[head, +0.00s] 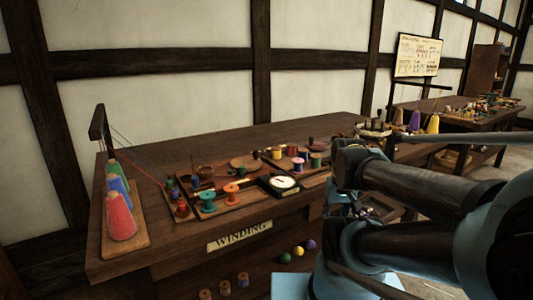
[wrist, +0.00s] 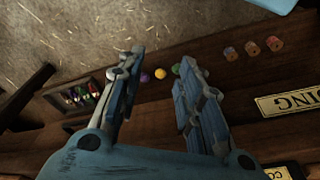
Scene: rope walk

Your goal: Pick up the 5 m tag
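I cannot make out the 5 m tag in either view; any small tag on the table is too small to tell or hidden. My gripper (wrist: 160,64) shows in the wrist view with its two blue-grey fingers spread apart and nothing between them. Beyond the fingers are the floor and the shelf side of the winding table. In the head view my arm covers the right side of the table, and I cannot make out the gripper there.
The winding table (head: 300,137) bears cones (head: 121,217), spools (head: 208,202) and a round dial (head: 283,183). A "WINDING" sign (head: 239,236) is on its front, also in the wrist view (wrist: 287,102). Coloured balls (head: 298,251) lie below. Another cluttered table (head: 490,121) stands back right.

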